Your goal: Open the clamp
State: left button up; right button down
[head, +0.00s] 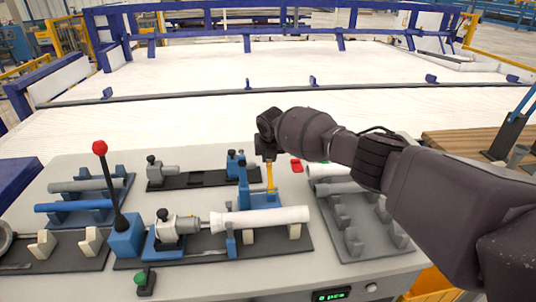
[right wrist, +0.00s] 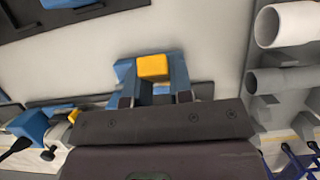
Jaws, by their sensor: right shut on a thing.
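The clamp (head: 243,190) is blue with a yellow handle (head: 271,178) and stands on the blue fixture at the middle of the workbench. A white pipe (head: 262,217) lies across that fixture, its left end against a grey fitting (head: 177,226). My right gripper (head: 268,157) comes down from above onto the top of the yellow handle and is shut on it. In the right wrist view, the yellow handle end (right wrist: 153,66) shows within blue parts just beyond the fingers (right wrist: 155,98); the exact contact is hidden. My left gripper is not in view.
A lever with a red knob (head: 99,147) stands up at the left. A rack (head: 372,235) at the right holds a white pipe (head: 330,170) and a grey pipe (head: 338,187). A blue pipe (head: 73,206) lies at the left. A green button (head: 142,279) is in front.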

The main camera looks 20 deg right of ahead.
aim_at(270, 171)
jog(key=shift+f, duration=0.15)
jog(key=c, duration=1)
grip_release()
jog(key=shift+s+r, duration=0.1)
jog(key=shift+r, duration=0.5)
jog(key=p+v, duration=0.1)
jog(key=v, duration=0.8)
jog(key=shift+r, duration=0.3)
jog(key=shift+s+a, duration=0.1)
jog(key=shift+s, duration=0.05)
